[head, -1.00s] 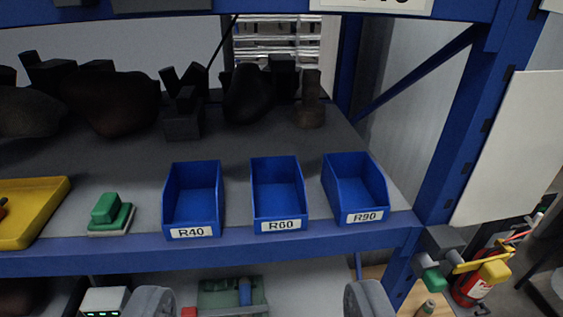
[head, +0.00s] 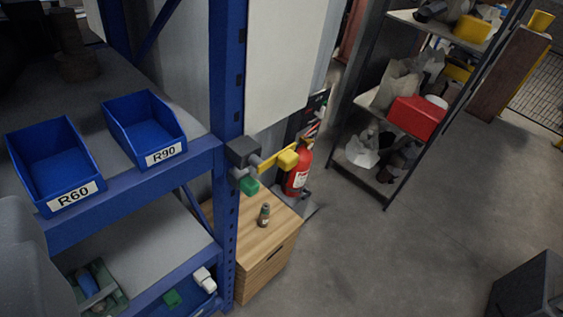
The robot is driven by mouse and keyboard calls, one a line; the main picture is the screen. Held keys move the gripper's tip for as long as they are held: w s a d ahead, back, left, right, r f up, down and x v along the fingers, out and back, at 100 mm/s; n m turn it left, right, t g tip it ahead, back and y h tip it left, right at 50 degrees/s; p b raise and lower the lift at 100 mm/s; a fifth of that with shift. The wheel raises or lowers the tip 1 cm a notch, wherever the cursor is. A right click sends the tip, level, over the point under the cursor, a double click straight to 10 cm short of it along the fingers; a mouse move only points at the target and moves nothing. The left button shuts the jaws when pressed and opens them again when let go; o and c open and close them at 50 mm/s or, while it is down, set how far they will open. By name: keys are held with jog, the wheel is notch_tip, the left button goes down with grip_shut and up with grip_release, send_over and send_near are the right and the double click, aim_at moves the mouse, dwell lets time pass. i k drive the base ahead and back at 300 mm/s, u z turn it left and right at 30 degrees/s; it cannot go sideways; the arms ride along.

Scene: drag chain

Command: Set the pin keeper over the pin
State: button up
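A dark grey fixture (head: 243,152) is fixed on the blue rack post. A short grey shaft sticks out of it, a yellow bar with a yellow block (head: 288,159) reaches right from it, and a green block (head: 249,186) hangs below. I cannot tell which part is the pin. A small dark green upright piece (head: 264,214) stands on the wooden cabinet below the fixture. I cannot tell whether it is the pin keeper. My gripper is not recognisable in the view. A blurred grey shape at the lower left may be part of me.
Blue bins R60 (head: 55,165) and R90 (head: 147,132) sit on the rack shelf at left. The wooden cabinet (head: 268,240) stands beside the post, with a red extinguisher (head: 297,172) behind it. A dark box (head: 530,290) is at lower right. The grey floor between is clear.

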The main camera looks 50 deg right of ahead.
aim_at(286, 160)
jog(key=u, duration=1.05)
jog(key=k, duration=1.35)
jog(key=z, duration=1)
jog(key=i, duration=1)
jog(key=u, duration=0.05)
